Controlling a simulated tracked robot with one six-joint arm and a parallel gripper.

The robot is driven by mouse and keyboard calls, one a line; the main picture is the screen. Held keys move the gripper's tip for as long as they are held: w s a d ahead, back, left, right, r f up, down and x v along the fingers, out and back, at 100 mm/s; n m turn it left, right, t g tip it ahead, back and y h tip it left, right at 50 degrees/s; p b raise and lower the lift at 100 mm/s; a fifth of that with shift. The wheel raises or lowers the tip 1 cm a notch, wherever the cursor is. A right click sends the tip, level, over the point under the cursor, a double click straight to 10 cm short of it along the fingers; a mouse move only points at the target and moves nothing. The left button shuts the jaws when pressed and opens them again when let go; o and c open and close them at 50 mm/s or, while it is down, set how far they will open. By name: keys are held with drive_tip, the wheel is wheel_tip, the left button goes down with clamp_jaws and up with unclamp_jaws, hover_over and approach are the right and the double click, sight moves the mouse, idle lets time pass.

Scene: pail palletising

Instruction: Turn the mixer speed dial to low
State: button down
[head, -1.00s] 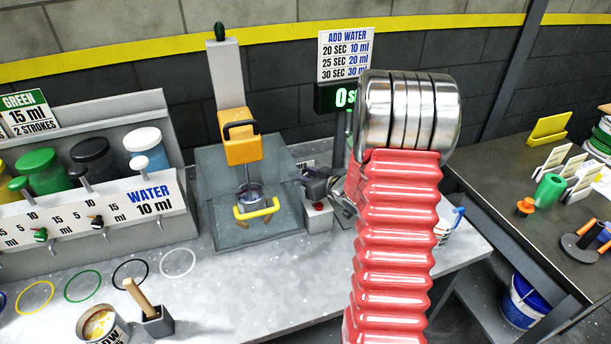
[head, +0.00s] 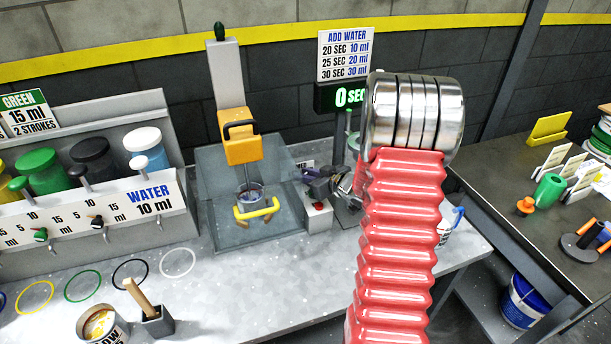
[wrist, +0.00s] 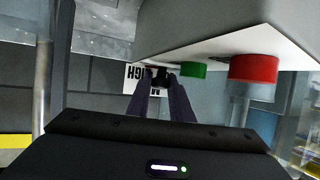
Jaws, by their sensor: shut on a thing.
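In the wrist view, which looks upside down, the small dark speed dial (wrist: 161,79) sits between my fingertips. A white label behind it reads HIGH (wrist: 137,76); the rest of the label is hidden. My gripper (wrist: 160,84) is shut on the dial, its two dark fingers touching its sides. In the head view my gripper (head: 310,174) is beside the mixer's right side, and the dial is hidden. The dial's pointer cannot be made out.
A green button (wrist: 194,70) and a red button (wrist: 254,68) are close to my fingers. A timer display (head: 345,97) reads 0 SEC. The dispenser rack (head: 155,203) stands left. A can (head: 101,324) is at the front left. The bench's front middle is clear.

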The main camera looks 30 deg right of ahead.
drive_tip(key=shift+n+y, duration=0.4)
drive_tip(key=shift+y, duration=0.1)
drive_tip(key=shift+n+y, duration=0.4)
drive_tip(key=shift+y, duration=0.1)
drive_tip(key=c, duration=1.6)
unclamp_jaws()
drive_tip(key=shift+a+m+h, duration=0.1)
drive_tip(key=shift+m+h, duration=0.3)
drive_tip(key=shift+h, duration=0.1)
drive_tip(key=shift+m+h, duration=0.5)
drive_tip(key=shift+h, duration=0.1)
drive_tip(key=shift+m+h, duration=0.3)
